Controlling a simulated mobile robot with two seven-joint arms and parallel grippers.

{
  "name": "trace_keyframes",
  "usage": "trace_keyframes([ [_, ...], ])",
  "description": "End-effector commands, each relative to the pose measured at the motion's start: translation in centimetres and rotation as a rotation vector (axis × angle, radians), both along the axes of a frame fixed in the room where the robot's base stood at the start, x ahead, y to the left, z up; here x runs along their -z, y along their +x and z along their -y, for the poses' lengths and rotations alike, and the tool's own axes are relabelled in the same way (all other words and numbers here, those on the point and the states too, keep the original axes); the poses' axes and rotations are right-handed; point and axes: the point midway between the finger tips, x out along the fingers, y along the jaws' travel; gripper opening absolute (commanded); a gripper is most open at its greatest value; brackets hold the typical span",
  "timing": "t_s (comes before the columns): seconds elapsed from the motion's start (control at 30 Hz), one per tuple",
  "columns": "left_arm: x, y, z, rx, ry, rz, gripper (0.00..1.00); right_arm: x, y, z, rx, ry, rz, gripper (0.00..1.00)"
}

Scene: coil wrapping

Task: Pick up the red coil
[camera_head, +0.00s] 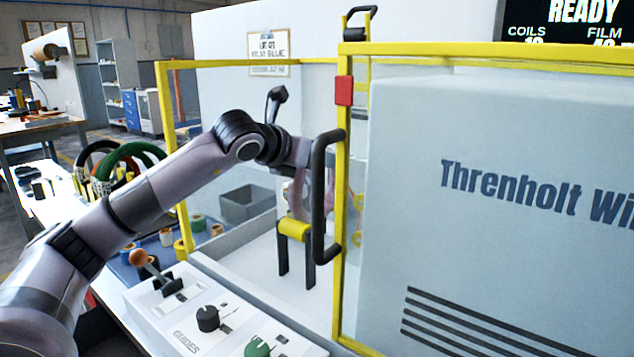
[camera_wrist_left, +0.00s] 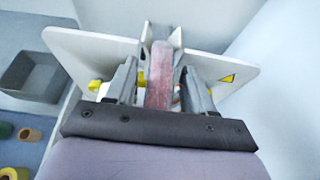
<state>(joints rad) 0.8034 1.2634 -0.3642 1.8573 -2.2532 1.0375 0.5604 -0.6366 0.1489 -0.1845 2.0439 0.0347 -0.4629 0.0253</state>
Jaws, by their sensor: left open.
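A dull red coil (camera_wrist_left: 160,75) stands edge-on in the left wrist view, between the two fingers of my left gripper (camera_wrist_left: 159,85). The fingers are open, one on each side of it; whether either touches it I cannot tell. In the head view my left arm reaches over the control panel into the yellow-framed enclosure. There my left gripper (camera_head: 300,185) is partly hidden behind the door handle, and only a pinkish bit of the coil (camera_head: 296,203) shows. My right gripper is not in view.
The black door handle (camera_head: 322,200) and yellow frame (camera_head: 343,150) stand close to my left wrist. A yellow roller on dark legs (camera_head: 293,229) is below it. A grey bin (camera_head: 247,203) is behind. The control panel (camera_head: 215,310) has a lever and knobs.

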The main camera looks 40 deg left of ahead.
Motion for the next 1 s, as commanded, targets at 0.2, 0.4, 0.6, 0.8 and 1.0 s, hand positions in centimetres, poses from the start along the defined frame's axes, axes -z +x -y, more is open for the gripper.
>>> trace_keyframes([
  [0.2, 0.03, 0.05, -0.01, 0.0, 0.0, 0.001, 0.53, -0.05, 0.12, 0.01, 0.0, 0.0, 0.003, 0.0],
  [0.4, 0.02, 0.04, 0.0, 0.0, 0.0, 0.001, 0.0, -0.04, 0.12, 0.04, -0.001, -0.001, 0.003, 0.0],
  [0.6, 0.01, 0.03, 0.0, 0.0, 0.0, 0.001, 0.0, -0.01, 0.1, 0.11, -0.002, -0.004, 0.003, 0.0],
  [0.8, 0.01, 0.03, 0.0, 0.0, 0.0, 0.0, 0.0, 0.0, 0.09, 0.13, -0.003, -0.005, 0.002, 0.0],
  [1.0, 0.01, 0.02, 0.0, 0.0, -0.001, 0.0, 0.0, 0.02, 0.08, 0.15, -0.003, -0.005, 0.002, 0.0],
])
